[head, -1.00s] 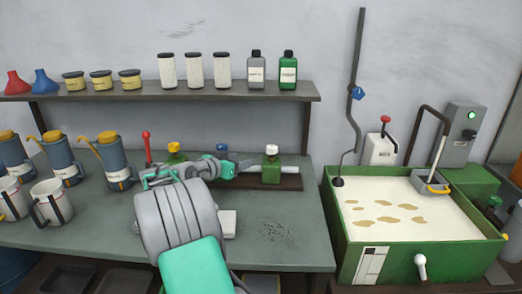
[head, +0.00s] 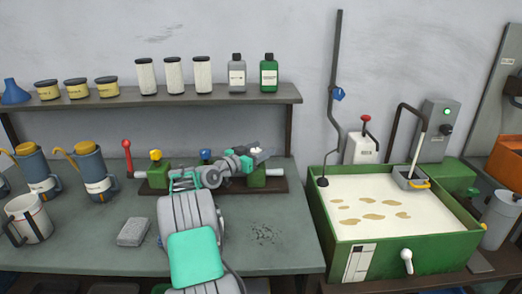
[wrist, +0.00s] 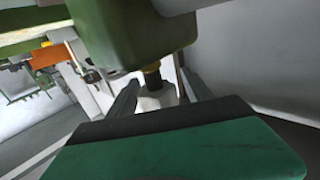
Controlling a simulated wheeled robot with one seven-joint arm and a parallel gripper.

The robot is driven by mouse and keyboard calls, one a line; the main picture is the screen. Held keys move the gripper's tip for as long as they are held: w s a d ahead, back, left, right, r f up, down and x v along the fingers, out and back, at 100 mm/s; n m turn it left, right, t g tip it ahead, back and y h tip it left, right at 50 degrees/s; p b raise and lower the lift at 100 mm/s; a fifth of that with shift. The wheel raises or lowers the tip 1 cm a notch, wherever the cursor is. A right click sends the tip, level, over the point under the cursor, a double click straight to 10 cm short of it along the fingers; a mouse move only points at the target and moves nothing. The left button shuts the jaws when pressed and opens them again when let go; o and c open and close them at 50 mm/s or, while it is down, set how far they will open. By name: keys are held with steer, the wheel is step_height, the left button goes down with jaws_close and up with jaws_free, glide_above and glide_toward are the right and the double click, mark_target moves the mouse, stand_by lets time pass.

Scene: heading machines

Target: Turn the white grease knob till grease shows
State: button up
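The white grease knob (head: 256,149) sits on the right-hand green block (head: 256,179) of the rail on the bench. In the wrist view the knob (wrist: 155,97) hangs from a brass stem below the green block (wrist: 130,30), since that view is turned over. My gripper (head: 262,156) is at the knob, its fingers on either side of it. In the wrist view my gripper (wrist: 160,80) looks open, with the knob between the two dark fingers. Whether a finger touches it is unclear. No grease is visible. The head view partly hides the knob behind my gripper.
A grey block (head: 133,232) lies on the bench. A green tank (head: 425,250) stands right.

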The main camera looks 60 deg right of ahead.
jaws_close()
stand_by(0.4)
steer(key=shift+f+n+t+b, duration=0.1)
steer(key=shift+n+t+b, duration=0.2)
steer(key=shift+t, duration=0.2)
